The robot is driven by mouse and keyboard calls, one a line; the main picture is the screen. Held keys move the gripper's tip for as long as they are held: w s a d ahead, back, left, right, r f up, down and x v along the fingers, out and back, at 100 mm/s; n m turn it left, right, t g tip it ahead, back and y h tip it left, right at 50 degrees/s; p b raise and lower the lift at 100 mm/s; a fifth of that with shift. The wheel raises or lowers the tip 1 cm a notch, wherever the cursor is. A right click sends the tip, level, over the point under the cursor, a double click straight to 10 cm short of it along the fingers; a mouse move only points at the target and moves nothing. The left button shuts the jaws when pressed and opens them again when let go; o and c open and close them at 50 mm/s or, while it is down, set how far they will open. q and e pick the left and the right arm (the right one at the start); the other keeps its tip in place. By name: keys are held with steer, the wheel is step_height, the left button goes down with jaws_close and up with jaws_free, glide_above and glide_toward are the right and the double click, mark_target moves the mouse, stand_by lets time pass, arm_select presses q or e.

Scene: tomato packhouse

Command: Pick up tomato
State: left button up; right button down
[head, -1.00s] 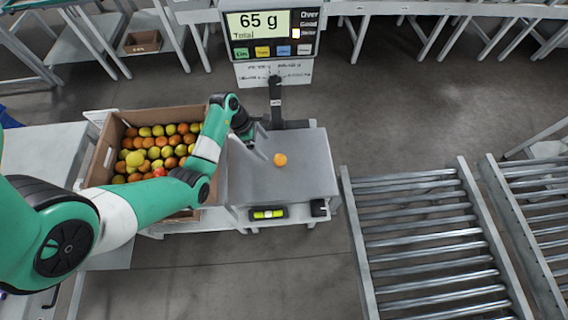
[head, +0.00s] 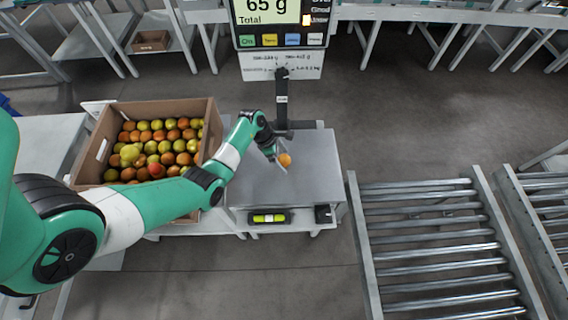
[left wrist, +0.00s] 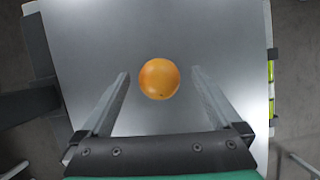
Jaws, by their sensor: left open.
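An orange tomato (head: 285,160) sits on the grey scale plate (head: 310,185). It also shows in the left wrist view (left wrist: 159,79), centred just beyond and between the finger tips. My left gripper (head: 278,157) is open over the plate, close beside the tomato, with its fingers pointing down. In the left wrist view the two fingers (left wrist: 160,76) stand apart on either side of the tomato, with visible gaps. My right gripper does not show.
A cardboard box (head: 88,160) of mixed green, orange and red tomatoes stands left of the scale. The scale display (head: 268,14) reads 65 g on a post (head: 282,100) behind the plate. A roller conveyor (head: 435,250) lies to the right.

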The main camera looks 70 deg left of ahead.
arm_select(q)
steer(key=c, duration=1)
steer(key=shift+r, duration=0.1)
